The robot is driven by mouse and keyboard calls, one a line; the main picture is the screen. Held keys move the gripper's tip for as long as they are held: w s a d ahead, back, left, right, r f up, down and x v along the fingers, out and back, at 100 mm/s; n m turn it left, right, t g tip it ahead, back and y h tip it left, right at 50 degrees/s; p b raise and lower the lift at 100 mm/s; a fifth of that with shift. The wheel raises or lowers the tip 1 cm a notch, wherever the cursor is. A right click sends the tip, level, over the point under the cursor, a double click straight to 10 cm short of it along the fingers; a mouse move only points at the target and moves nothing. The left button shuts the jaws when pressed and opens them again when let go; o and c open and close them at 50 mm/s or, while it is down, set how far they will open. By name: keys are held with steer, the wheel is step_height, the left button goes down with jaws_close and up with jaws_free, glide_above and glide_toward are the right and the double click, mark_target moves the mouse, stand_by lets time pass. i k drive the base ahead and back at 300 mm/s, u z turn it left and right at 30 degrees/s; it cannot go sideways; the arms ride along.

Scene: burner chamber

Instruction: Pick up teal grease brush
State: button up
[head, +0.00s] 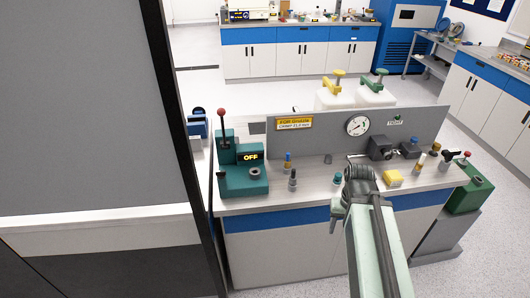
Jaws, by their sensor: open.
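I cannot make out a teal grease brush for certain at this size. Several small upright items stand on the grey bench top (240,206). One has a blue top (287,161), a dark one (292,181) stands in front of it, and another small item (338,178) stands just left of my arm. My gripper (335,222) hangs at the bench's front edge, small and partly hidden by my arm. It is open, and I see nothing held in it. My arm covers part of the bench behind it.
A teal machine with a red-knobbed lever and "OFF" display (246,172) stands at the bench's left. A yellow block (392,178) and small bottles (420,161) stand to the right. A grey panel with a gauge (357,125) backs the bench. A tall grey partition (80,110) fills the left.

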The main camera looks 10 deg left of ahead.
mark_target(337, 181)
steer(key=u, duration=1.15)
steer(key=i, duration=1.15)
